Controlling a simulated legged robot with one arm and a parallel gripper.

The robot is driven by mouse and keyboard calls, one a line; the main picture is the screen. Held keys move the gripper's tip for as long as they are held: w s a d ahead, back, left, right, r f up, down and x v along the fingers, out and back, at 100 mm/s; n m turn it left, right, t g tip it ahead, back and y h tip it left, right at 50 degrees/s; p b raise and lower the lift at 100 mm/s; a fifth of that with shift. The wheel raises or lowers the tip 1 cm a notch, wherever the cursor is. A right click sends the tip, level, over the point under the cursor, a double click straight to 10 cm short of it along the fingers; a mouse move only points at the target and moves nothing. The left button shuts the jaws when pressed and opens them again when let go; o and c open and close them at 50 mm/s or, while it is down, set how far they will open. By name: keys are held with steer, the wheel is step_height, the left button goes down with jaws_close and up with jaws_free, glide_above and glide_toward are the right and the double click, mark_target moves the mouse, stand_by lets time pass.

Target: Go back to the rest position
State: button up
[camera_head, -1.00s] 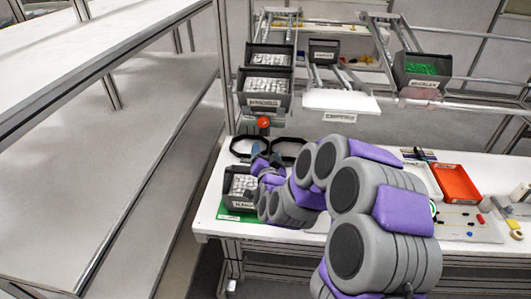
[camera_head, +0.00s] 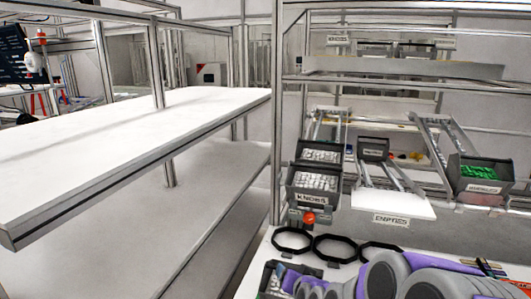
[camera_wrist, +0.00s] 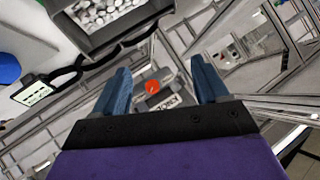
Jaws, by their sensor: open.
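My gripper (camera_wrist: 160,82) shows in the wrist view with its two blue fingers apart and nothing between their tips. My purple and grey arm (camera_head: 400,280) runs along the bottom right of the head view. The gripper itself is not clear there. Behind the fingers in the wrist view, a red button (camera_wrist: 152,86) appears in the gap, farther off. In the head view this red button (camera_head: 309,218) sits below the stacked dark bins. A dark bin of white parts (camera_wrist: 112,30) lies beyond the fingers at the upper left of the wrist view.
Dark bins labelled for knobs (camera_head: 316,190) stand on the rack. A bin of green parts (camera_head: 478,178) is at the right. Black rings (camera_head: 335,250) lie on the white table near my arm. A long white shelf (camera_head: 120,135) stands at the left. A grey floor strip shows between.

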steer(key=s+d+r+n+g+h, duration=0.1)
steer(key=s+d+g, duration=0.2)
steer(key=s, duration=1.7)
steer(key=s+d+r+n+g+h, duration=0.1)
steer(key=s+g, duration=0.9)
steer(key=s, duration=1)
steer(key=shift+d+r+n, duration=0.6)
steer(key=shift+d+n, duration=0.2)
steer(key=shift+d, duration=0.25)
